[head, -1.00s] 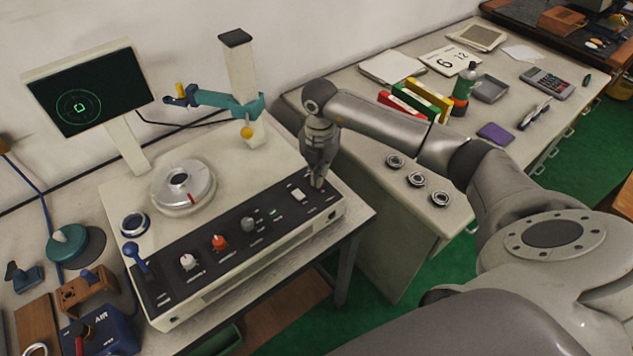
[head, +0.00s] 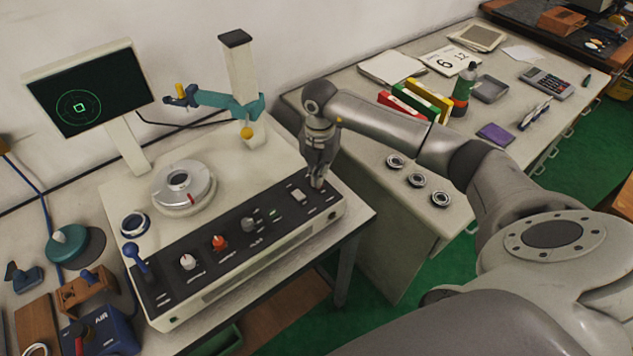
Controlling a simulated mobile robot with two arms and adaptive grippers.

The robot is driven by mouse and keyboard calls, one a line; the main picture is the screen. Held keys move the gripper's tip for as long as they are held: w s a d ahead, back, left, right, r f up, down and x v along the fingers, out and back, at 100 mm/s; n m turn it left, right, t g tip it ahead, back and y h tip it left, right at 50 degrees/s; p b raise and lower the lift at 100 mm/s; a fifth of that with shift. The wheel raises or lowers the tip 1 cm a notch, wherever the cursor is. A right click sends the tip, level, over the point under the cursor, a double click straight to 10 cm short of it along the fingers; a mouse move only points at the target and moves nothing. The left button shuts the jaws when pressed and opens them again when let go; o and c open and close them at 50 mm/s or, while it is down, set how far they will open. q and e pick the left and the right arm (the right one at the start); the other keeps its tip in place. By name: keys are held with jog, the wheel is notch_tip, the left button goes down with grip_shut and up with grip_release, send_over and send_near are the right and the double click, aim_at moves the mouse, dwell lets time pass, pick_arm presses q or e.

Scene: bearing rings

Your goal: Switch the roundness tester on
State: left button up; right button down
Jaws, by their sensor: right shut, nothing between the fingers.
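The roundness tester (head: 235,271) stands on the bench at left centre. Its dark front panel (head: 207,262) carries a blue lever (head: 137,256), a white knob (head: 188,262), a red knob (head: 219,242), a grey knob (head: 248,224) and a white rocker switch (head: 298,195) near the right end. The monitor (head: 88,88) shows a green circle trace. My right gripper (head: 317,184) is shut and points down at the panel's right end, just right of the white switch. I cannot tell whether its fingertips touch the panel. My left gripper is not in view.
A round metal table (head: 183,188) and a teal probe arm (head: 228,101) on a column (head: 240,75) stand behind the panel. Several bearing rings, including one on the right bench (head: 439,199), are in view.

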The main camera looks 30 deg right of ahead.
jog(key=shift+s+f+b, duration=0.1)
jog(key=shift+f+b, duration=0.8)
jog(key=shift+f, duration=0.35)
dwell(0.4)
jog(key=shift+r, duration=0.1)
jog(key=shift+r+p, duration=0.85)
jog(key=shift+r, duration=0.05)
jog(key=shift+r+p, duration=1.75)
jog(key=shift+r, duration=0.8)
